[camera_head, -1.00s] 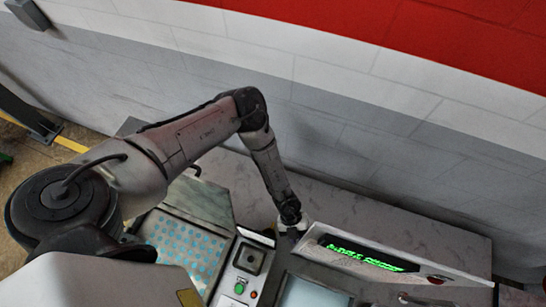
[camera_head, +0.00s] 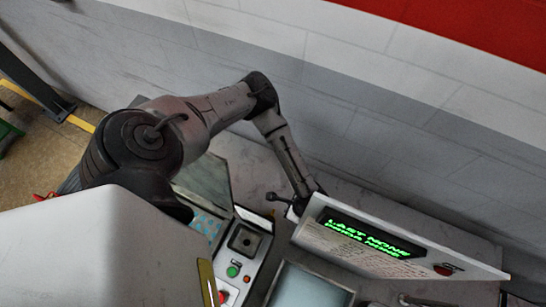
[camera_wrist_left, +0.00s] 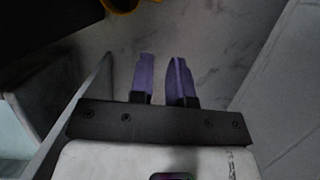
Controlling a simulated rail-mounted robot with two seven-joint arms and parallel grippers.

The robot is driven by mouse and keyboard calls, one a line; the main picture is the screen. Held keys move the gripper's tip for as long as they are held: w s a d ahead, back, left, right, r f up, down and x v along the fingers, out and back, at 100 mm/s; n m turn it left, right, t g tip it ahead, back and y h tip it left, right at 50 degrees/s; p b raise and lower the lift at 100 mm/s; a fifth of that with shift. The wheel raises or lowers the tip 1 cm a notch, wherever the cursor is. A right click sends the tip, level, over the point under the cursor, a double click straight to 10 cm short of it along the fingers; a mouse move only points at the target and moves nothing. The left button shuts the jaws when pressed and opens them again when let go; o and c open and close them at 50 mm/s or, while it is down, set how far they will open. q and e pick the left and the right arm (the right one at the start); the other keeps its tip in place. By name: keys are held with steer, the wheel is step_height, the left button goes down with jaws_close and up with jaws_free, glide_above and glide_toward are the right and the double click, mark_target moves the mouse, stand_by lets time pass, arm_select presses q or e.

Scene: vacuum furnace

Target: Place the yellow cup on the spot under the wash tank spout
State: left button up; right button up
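My left arm reaches over the bench in the head view, and its hand end goes down behind the display box, so the gripper is hidden there. In the left wrist view my left gripper (camera_wrist_left: 161,68) shows two purple fingers with a gap between them and nothing held. A yellow curved edge (camera_wrist_left: 120,6), which may be the yellow cup, is cut off at the top of that view, beyond the fingertips and apart from them. I cannot make out the wash tank spout or the spot under it. My right gripper is in neither view.
A white display box (camera_head: 365,245) with green text stands close to my left forearm. A button panel (camera_head: 240,262) and a pale recessed basin (camera_head: 300,290) lie in front. The wall (camera_head: 400,140) runs behind the bench. Pale marbled surface (camera_wrist_left: 220,35) lies beyond the fingers.

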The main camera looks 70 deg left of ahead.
arm_select(q)
steer(key=p, duration=0.1)
glide_toward(275, 212)
steer(key=shift+g, duration=0.4)
steer(key=x, duration=0.8)
steer(key=shift+a, duration=0.35)
jaws_close()
steer(key=shift+r, duration=0.1)
